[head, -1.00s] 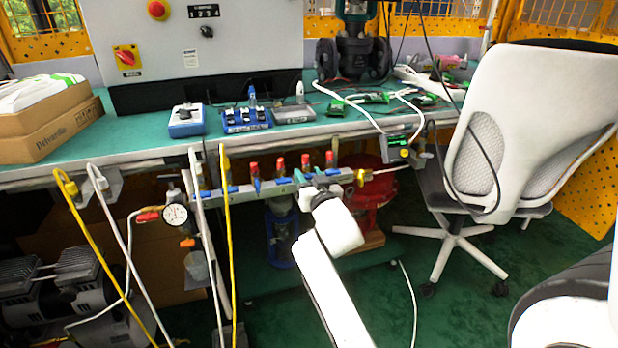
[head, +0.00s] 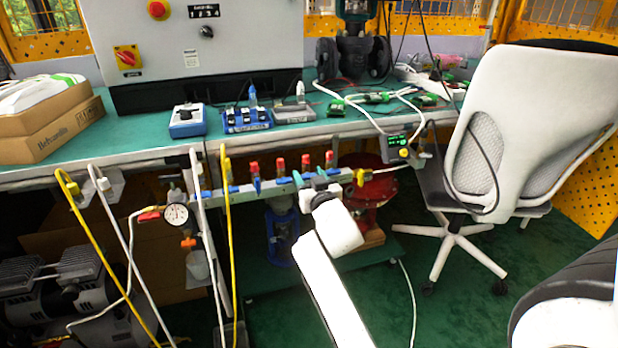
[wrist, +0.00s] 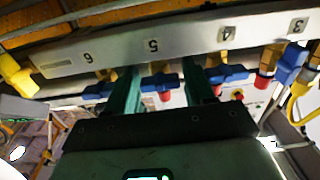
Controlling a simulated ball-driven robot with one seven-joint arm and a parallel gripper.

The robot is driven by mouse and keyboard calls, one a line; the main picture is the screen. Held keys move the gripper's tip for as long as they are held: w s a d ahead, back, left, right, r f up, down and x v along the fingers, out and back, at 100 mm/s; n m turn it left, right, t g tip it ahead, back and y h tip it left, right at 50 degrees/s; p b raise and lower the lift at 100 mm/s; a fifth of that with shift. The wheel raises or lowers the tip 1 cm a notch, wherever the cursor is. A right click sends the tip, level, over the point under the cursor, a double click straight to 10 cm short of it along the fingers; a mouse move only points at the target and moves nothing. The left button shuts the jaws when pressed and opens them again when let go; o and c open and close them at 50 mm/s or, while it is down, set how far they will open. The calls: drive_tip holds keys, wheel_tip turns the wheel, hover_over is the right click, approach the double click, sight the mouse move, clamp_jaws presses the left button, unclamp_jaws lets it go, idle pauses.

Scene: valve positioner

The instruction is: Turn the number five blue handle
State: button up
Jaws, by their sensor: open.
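A pale manifold bar carries number plates and blue handles. In the wrist view the plate marked 5 (wrist: 153,46) sits above the number five blue handle (wrist: 160,82), which has a red part below it. My gripper (wrist: 160,70) is open, with one green finger on each side of this handle. I cannot tell whether either finger touches it. In the head view my gripper (head: 310,178) is at the right part of the manifold (head: 238,189) and hides the number five handle there.
The blue handle by plate 4 (wrist: 222,74) is close beside the right finger. Another blue handle (wrist: 97,92) lies left of the left finger. Yellow and white hoses (head: 228,240) hang left of my arm. An office chair (head: 480,150) stands at the right.

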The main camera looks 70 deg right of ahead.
drive_tip(key=v, duration=1)
drive_tip(key=shift+s+a+p, duration=0.25)
drive_tip(key=shift+s+p, duration=0.05)
drive_tip(key=shift+p, duration=0.15)
drive_tip(key=a+f+n+g+y, duration=0.35)
drive_tip(key=a+f+y, duration=0.35)
drive_tip(key=a+f, duration=0.6)
drive_tip(key=s+a+f+n+g+y, duration=0.3)
drive_tip(key=s+a+f, duration=0.15)
drive_tip(key=a, duration=0.25)
drive_tip(key=s+a+f+n+g+y, duration=0.3)
drive_tip(key=s+a+f+g+y, duration=0.1)
drive_tip(key=s+a, duration=0.25)
wheel_tip(320, 180, up, 26)
drive_tip(key=p, duration=2.6)
drive_tip(key=shift+w+a+p, duration=0.15)
drive_tip(key=shift+a+p, duration=0.25)
drive_tip(key=shift+a, duration=0.05)
